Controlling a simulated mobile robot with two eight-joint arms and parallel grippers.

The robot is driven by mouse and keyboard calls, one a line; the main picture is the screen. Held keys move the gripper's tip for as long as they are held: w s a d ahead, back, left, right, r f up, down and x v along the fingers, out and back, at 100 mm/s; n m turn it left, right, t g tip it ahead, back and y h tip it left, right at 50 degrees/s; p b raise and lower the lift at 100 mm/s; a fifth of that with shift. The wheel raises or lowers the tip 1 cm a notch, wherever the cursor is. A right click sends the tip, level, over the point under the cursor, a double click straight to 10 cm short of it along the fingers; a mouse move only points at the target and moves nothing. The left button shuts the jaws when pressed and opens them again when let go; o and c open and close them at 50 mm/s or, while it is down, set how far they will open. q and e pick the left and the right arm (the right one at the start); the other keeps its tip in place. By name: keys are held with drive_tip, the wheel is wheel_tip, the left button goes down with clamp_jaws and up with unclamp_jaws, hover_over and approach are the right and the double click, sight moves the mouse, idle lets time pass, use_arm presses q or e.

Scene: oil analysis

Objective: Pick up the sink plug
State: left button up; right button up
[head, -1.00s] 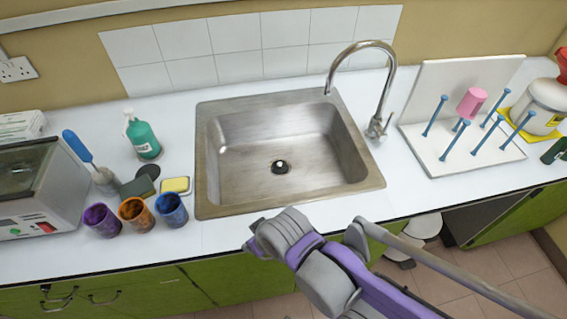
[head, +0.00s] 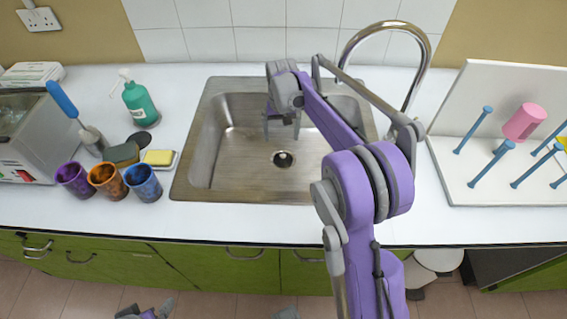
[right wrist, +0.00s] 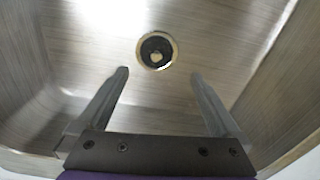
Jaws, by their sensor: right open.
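The sink plug (head: 283,159) is a small black round piece with a pale centre, seated in the drain ring of the steel sink (head: 215,165). In the right wrist view the plug (right wrist: 156,51) lies just beyond the fingertips, roughly centred between them. My right gripper (head: 281,132) is inside the sink basin, pointing down, with its two fingers apart and nothing between them. In the right wrist view the gripper (right wrist: 160,74) is open and does not touch the plug.
A curved tap (head: 424,65) rises behind the sink on the right. A drying rack (head: 490,185) with blue pegs and a pink cup (head: 524,122) stands right. Left of the sink are a green soap bottle (head: 140,103), a yellow sponge (head: 159,157) and coloured cups (head: 142,181).

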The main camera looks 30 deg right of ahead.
hover_over(283, 155)
wheel_tip(283, 155, down, 7)
drive_tip(key=shift+r+b, duration=0.15)
drive_tip(key=shift+b, duration=0.15)
drive_tip(key=shift+s+f, duration=0.1)
drive_tip(key=shift+f, duration=2.65)
drive_tip(key=shift+c, duration=0.3)
drive_tip(key=c, duration=1.1)
